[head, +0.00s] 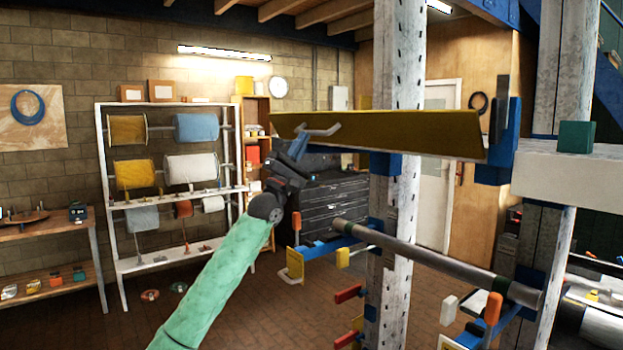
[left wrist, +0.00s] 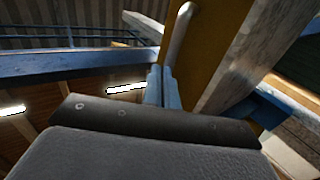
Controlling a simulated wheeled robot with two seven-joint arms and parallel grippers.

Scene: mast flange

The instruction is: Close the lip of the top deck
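The lip (head: 410,134) is a long yellow panel along the front of the top rack level in the head view, its face tilted, with its left end toward the middle of the view. A grey bar handle (head: 322,131) sticks out near that left end. My left gripper (head: 299,145) is at the handle's left end, reaching up from below. In the left wrist view, its two blue-grey fingers (left wrist: 162,88) are close together around the lower end of the handle (left wrist: 180,35), with the yellow lip (left wrist: 226,48) beside them. My right gripper is not in view.
A perforated grey post (head: 398,205) stands behind the lip. A white deck block with a green cube (head: 575,137) is at the right. Below, a grey roller (head: 430,258) spans the blue brackets. Open floor lies to the left, before a shelf of rolls (head: 170,190).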

